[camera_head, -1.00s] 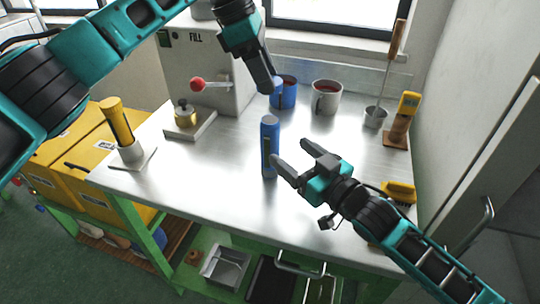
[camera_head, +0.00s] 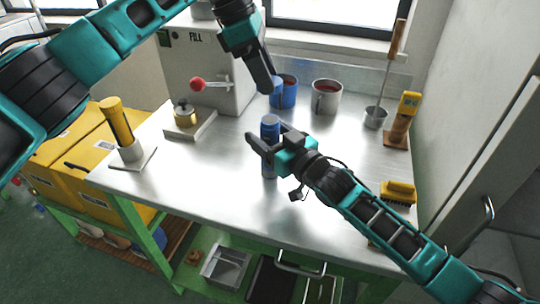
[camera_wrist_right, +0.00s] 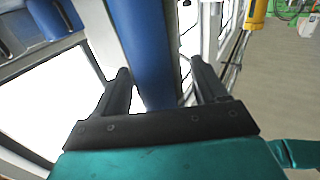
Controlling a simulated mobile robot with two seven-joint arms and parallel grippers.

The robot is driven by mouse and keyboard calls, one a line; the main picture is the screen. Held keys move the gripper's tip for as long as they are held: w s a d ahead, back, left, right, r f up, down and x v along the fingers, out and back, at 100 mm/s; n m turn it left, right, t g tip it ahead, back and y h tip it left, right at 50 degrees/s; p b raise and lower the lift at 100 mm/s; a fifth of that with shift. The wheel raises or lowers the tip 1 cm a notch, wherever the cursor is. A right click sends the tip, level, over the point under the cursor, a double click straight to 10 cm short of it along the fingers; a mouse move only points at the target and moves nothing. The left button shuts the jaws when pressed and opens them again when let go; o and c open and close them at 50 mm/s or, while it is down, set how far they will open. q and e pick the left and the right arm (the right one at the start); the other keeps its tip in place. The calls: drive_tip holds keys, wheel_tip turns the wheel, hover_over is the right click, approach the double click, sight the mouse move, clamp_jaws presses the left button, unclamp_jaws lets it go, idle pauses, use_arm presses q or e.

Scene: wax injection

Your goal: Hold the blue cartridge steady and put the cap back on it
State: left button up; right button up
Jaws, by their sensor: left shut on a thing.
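The blue cartridge (camera_head: 270,124) stands upright on the metal table in the head view, its lower part partly hidden by my right gripper. My right gripper (camera_head: 264,143) reaches in from the right with its fingers on either side of the cartridge. In the right wrist view, the cartridge (camera_wrist_right: 145,40) runs between the open fingers, with narrow gaps seen beside it. My left gripper (camera_head: 272,86) is shut above and behind the cartridge, on a small light-blue piece that looks like the cap (camera_head: 277,86). The cap is apart from the cartridge.
A grey FILL machine (camera_head: 225,95) with a red-knobbed lever stands at the back. A yellow-handled tool (camera_head: 116,122) stands at the left, a yellow brush (camera_head: 399,191) at the right. The table's front middle is clear.

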clamp_jaws()
use_arm(q)
hover_over(271, 119)
drive_tip(key=a, duration=0.1)
drive_tip(key=shift+a+f, duration=0.1)
drive_tip(key=shift+f, duration=2.4)
drive_tip(key=shift+f, duration=0.1)
drive_tip(key=shift+f, duration=0.8)
drive_tip(key=shift+f, duration=0.55)
